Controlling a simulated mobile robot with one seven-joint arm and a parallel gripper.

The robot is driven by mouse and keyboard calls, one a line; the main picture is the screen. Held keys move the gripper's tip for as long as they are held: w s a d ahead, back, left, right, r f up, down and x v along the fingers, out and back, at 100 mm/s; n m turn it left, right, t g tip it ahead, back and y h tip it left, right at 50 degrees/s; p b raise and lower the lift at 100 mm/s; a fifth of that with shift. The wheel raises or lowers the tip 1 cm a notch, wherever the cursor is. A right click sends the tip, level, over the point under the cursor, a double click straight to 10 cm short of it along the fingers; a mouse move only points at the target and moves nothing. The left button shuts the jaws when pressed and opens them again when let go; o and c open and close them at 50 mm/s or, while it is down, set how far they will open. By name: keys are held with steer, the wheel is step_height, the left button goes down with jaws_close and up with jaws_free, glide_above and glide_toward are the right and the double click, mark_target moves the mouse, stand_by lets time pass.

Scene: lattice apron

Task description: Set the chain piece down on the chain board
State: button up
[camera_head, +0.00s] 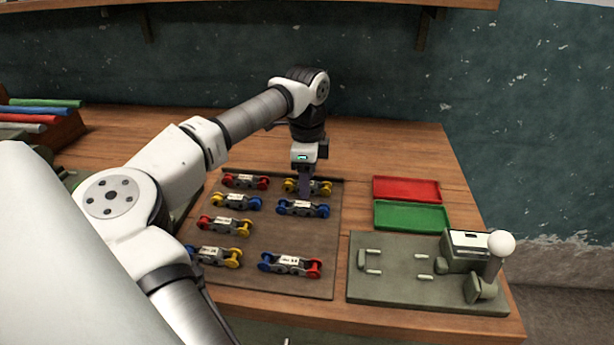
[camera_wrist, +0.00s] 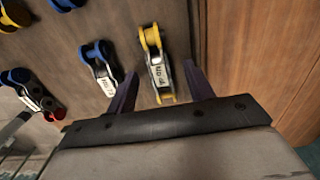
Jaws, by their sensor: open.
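The chain board (camera_head: 268,238) is a flat brown board on the wooden bench, with several chain pieces lying on it in two columns. A chain piece with yellow ends (camera_head: 320,188) lies at the board's far right. My gripper (camera_head: 304,190) points down over it and hides part of it. In the wrist view this yellow-ended piece (camera_wrist: 154,58) lies lengthwise, its near end between the two dark fingers of my gripper (camera_wrist: 160,86). The fingers are apart, with a gap visible on each side of the piece. Whether they touch it cannot be told.
A blue-ended piece (camera_head: 303,208) lies just in front, and a red-ended piece (camera_head: 245,181) to the left. Right of the board are a red tray (camera_head: 406,189), a green tray (camera_head: 411,215) and a grey-green fixture (camera_head: 400,285) with a white ball knob (camera_head: 501,243).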

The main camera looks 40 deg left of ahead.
step_height(320, 180, up, 14)
steer(key=p, duration=0.7)
steer(key=shift+p, duration=0.35)
steer(key=shift+f, duration=0.1)
